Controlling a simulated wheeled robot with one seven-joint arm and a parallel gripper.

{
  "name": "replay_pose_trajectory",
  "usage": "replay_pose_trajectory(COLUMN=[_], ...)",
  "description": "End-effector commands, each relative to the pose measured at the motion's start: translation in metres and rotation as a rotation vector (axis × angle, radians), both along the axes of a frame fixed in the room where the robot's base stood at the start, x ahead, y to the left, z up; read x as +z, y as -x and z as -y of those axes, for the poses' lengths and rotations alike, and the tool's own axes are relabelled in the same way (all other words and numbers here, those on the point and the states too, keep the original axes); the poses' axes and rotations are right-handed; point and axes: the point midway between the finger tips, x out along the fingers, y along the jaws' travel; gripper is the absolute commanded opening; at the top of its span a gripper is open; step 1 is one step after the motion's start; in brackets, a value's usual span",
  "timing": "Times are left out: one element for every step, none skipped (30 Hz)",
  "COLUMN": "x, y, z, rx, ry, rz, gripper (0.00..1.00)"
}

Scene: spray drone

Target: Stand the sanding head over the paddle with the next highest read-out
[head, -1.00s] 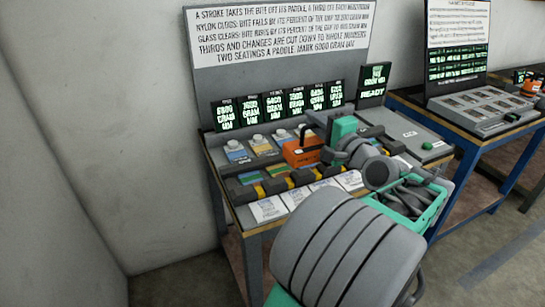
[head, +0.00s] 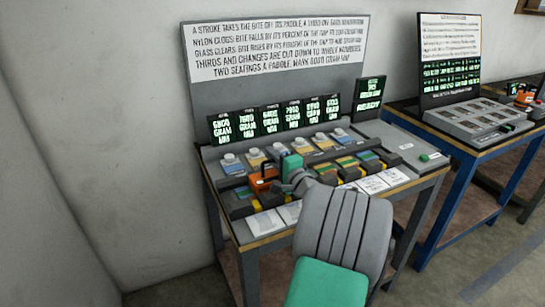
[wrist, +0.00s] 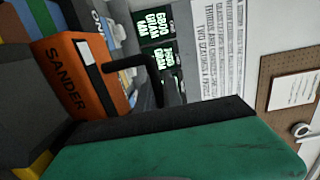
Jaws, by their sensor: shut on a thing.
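The orange sanding head (head: 264,179), marked SANDER in the wrist view (wrist: 82,75), is upright near the left of the bench row, around the second station from the left. My gripper (head: 284,172) is shut on it, on its right side; a green finger with a dark pad (wrist: 170,140) fills the low part of the wrist view. Whether the head touches what is under it cannot be told. The paddles (head: 316,140) lie in a row with pale knobs. Green read-outs (head: 270,121) stand behind them; the leftmost looks like 6800 or 6900, the second like 7600.
A rules board (head: 280,45) stands at the back. A status screen (head: 369,95) stands right of the read-outs, its last line blurred. White cards (head: 372,184) line the bench front. A grey plate (head: 405,145) lies right. A second blue-framed bench (head: 460,160) is further right.

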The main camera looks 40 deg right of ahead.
Motion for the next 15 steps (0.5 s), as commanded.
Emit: replay_pose_trajectory(x=[0.0027, 0.0026, 0.0025, 0.0018, 0.0005, -0.0013, -0.0009, -0.0008, -0.0007, -0.0007, -0.0007, -0.0006, -0.0006, -0.0006, -0.0006], y=[-0.0001, -0.0001, 0.0, 0.0, 0.0, 0.0002, 0.0002, 0.0002, 0.0002, 0.0002, 0.0002, 0.0002, 0.0002, 0.0003, 0.0003], z=[0.0002, 0.0002, 0.0002, 0.0002, 0.0002, 0.0, 0.0, 0.0, 0.0, 0.0, 0.0, 0.0, 0.0, -0.0001, -0.0001], rx=[0.0, 0.0, 0.0, 0.0, 0.0, 0.0, 0.0, 0.0, 0.0, 0.0, 0.0, 0.0, 0.0, 0.0, 0.0], ry=[0.003, 0.003, 0.003, 0.003, 0.003, 0.0, 0.0, 0.0, 0.0, 0.0, 0.0, 0.0, 0.0, 0.0, 0.0], rz=[0.003, 0.003, 0.003, 0.003, 0.003, 0.0, 0.0, 0.0, 0.0, 0.0, 0.0, 0.0, 0.0, 0.0, 0.0], gripper=[0.0, 0.0, 0.0, 0.0, 0.0, 0.12, 0.15, 0.17, 0.2, 0.23, 0.25, 0.28, 0.31, 0.32, 0.32])
